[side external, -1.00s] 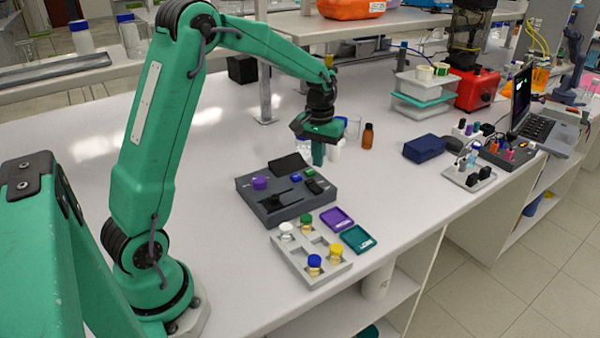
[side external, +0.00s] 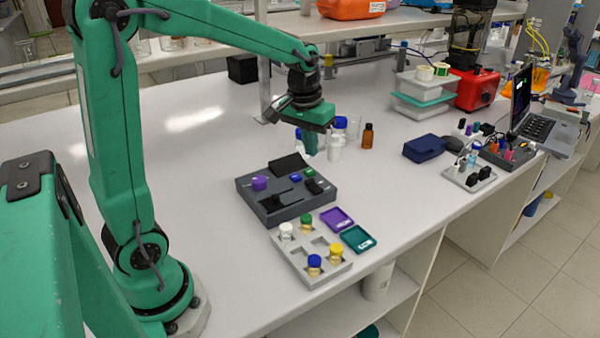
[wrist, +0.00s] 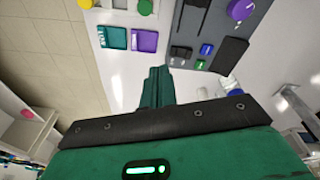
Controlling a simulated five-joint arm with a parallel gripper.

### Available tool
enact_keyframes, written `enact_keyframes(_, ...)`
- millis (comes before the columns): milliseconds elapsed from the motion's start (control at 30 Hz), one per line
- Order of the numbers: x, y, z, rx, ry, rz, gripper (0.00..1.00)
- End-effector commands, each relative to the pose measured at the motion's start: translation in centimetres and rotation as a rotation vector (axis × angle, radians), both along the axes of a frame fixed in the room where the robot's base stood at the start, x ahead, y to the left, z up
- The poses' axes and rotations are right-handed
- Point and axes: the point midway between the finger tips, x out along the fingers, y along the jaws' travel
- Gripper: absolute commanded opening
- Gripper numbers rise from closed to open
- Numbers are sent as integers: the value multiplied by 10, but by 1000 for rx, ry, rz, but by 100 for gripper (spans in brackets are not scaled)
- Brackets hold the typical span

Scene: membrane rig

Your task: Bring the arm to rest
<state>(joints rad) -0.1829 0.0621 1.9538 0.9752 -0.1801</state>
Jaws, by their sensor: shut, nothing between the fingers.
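My gripper (side external: 310,146) hangs from the green arm above the bench, over the far side of the dark grey rig (side external: 271,220). Its fingers are shut and empty; in the wrist view the closed fingers (wrist: 157,88) point toward the rig and the pads. The rig carries a purple knob (side external: 260,183), a blue piece (side external: 295,179), a green piece (side external: 309,171) and black parts. My gripper touches none of these.
A grey tray (side external: 324,267) holds several vials with coloured caps. A purple pad (side external: 337,219) and a teal pad (side external: 358,239) lie beside it. A brown bottle (side external: 367,136) and white-bodied bottles (side external: 335,150) stand behind my gripper. The bench at left is clear.

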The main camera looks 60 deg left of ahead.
Motion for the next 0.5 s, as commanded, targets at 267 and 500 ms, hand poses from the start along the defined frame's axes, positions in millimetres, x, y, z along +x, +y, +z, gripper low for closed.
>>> enact_keyframes(267,-44,-26,30,23,-89,-93,0)
enact_keyframes(500,-83,-44,44,43,-164,-173,0)
